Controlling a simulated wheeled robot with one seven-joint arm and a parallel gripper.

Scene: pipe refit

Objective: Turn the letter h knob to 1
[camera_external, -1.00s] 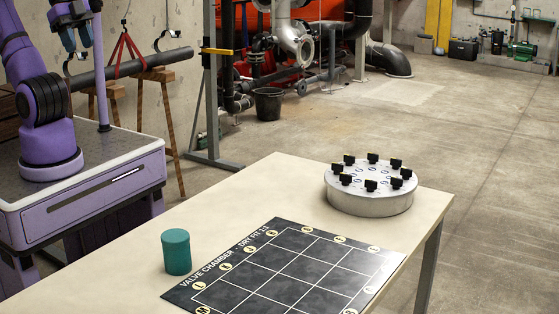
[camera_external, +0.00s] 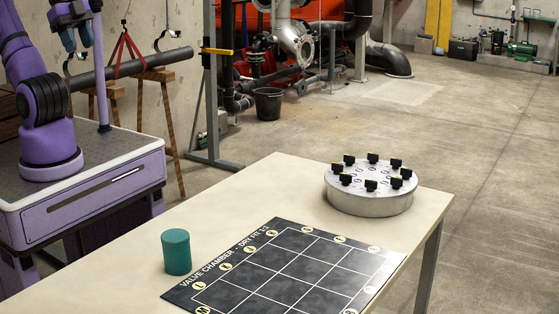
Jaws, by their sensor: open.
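A round silver-grey drum (camera_external: 368,201) stands at the far right end of the table, with several black knobs in a ring on its top. One knob (camera_external: 371,185) sits at the near side of the ring. The letters and numbers by the knobs are too small to read, so I cannot tell which is the letter h knob or where it points. My gripper (camera_external: 74,45) is at the upper left, above my purple base, far from the drum. Its fingers point down, apart and empty.
The pale table (camera_external: 130,262) also bears a teal cylinder (camera_external: 176,252) and a black gridded mat (camera_external: 290,270) lettered "VALVE CHAMBER". A dark pipe (camera_external: 130,66) on wooden trestles lies behind my gripper.

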